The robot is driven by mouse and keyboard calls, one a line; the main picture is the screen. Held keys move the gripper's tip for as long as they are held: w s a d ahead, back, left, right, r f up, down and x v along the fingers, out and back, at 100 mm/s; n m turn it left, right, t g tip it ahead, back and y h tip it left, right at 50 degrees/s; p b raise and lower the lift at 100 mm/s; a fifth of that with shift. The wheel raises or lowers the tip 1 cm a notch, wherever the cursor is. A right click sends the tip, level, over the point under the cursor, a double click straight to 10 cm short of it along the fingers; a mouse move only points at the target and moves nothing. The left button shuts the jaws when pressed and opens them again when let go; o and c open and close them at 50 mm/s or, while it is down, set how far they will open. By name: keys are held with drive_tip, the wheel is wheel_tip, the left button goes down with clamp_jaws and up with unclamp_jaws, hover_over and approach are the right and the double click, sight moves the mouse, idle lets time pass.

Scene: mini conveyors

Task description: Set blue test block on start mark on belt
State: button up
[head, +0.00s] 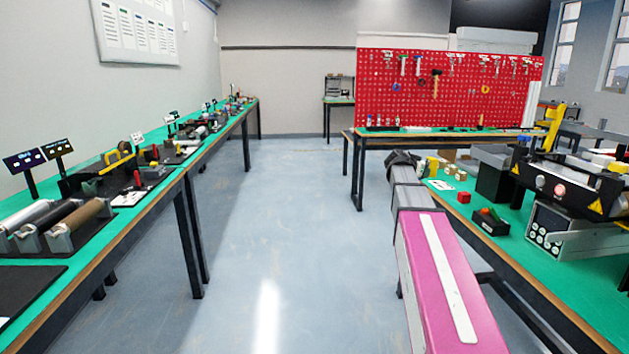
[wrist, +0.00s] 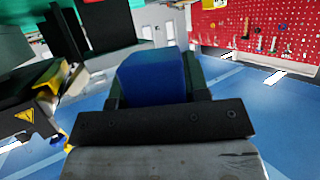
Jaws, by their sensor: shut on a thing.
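In the wrist view the blue test block (wrist: 152,78) sits between the two dark fingers of my gripper (wrist: 155,84), which is shut on it. In the head view my gripper (head: 404,158) is a small dark shape at the far end of my pink and grey arm, by the left edge of the right bench; the block cannot be made out there. A black machine with yellow warning triangles (head: 575,183) stands on that bench, right of my gripper and apart from it. I cannot make out a belt surface or start mark.
A red pegboard (head: 450,95) stands behind. The left bench (head: 108,215) is crowded. The aisle floor (head: 285,215) is clear.

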drive_tip(key=s+a+r+n+t+y, duration=0.1)
drive_tip(key=a+r+n+y, duration=0.3)
drive_tip(key=a, duration=0.7)
drive_tip(key=s+a+r+n+t+y, duration=0.1)
drive_tip(key=a+r+n+t+y, duration=0.3)
drive_tip(key=a, duration=0.8)
drive_tip(key=n+y, duration=0.2)
drive_tip(key=shift+a+n+y, duration=0.15)
drive_tip(key=shift+n+y, duration=0.15)
drive_tip(key=shift+y, duration=0.1)
drive_tip(key=shift+a+r, duration=0.1)
